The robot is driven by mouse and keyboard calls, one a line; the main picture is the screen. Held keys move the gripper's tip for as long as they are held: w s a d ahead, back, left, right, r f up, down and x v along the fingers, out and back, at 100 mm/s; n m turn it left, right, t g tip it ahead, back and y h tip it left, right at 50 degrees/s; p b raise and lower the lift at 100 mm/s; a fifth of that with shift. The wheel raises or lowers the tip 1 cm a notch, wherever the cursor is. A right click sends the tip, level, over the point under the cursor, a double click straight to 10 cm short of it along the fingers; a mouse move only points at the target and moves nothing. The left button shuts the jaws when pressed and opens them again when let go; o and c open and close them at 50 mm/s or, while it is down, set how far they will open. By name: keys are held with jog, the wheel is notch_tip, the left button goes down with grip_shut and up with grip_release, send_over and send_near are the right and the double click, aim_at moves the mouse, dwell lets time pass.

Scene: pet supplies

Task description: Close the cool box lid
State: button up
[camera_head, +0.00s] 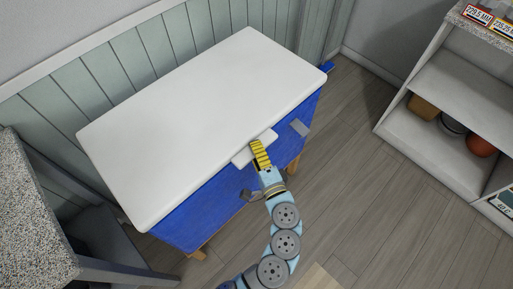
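The cool box has a blue body (200,213) and a white lid (205,115). The lid lies flat over the top of the box and looks shut, with no gap visible along the front edge. A white tab (242,158) sticks out at the middle of the lid's front edge. My gripper (260,153) has yellow ridged fingers and is at this tab, over its right part. It seems to touch the tab, but I cannot be sure. The finger opening is hidden from this angle.
A white shelf (438,90) with several items stands at the right. A speckled-top table (33,215) stands close at the left. The wood floor (345,190) in front is mostly clear.

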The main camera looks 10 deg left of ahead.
jog(key=shift+r, duration=0.15)
jog(key=shift+s+d, duration=0.1)
jog(key=shift+d, duration=0.05)
jog(key=v, duration=1.1)
jog(key=shift+s, duration=0.3)
jog(key=shift+d, duration=0.1)
